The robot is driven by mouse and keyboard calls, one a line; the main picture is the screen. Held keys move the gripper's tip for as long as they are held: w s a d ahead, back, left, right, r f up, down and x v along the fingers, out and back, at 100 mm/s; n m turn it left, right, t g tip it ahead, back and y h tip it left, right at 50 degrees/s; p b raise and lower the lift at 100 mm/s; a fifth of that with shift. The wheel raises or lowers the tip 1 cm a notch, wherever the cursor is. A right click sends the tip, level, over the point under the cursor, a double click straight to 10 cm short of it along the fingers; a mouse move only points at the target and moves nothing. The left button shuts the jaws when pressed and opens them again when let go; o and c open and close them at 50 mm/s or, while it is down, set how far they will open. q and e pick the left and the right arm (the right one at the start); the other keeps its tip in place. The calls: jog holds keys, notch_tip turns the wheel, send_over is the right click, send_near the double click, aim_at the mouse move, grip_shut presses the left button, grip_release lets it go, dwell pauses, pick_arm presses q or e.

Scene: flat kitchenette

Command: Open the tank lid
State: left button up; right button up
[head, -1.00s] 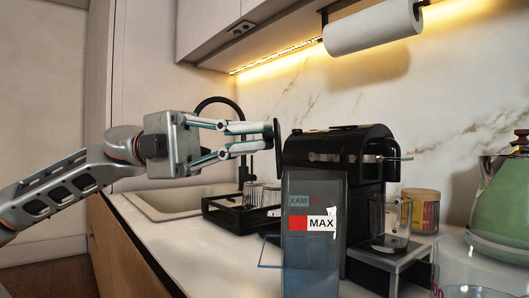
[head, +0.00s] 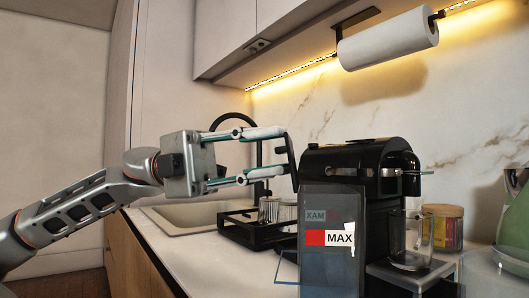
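The tank (head: 328,250) is a smoky see-through box with a red and white MAX label, standing in front of the black coffee machine. A thin dark plate, apparently the tank lid (head: 292,162), stands nearly upright at the tank's upper left corner, seen almost edge-on and leaning slightly left. My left gripper (head: 277,152) is left of the lid, with its two fingers spread apart and the tips at or very near the lid's left side. I cannot tell whether they touch it. Nothing shows between the fingers. My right gripper is not in view.
The coffee machine (head: 365,160) stands behind the tank, with a glass cup (head: 408,245) at its right. A black rack (head: 240,230) with glasses and the sink (head: 180,217) lie behind and left. A green kettle (head: 515,215) is at right. Free counter lies at front left.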

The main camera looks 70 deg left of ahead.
pick_arm(q)
jog(key=v, duration=1.2)
jog(key=shift+r, duration=0.1)
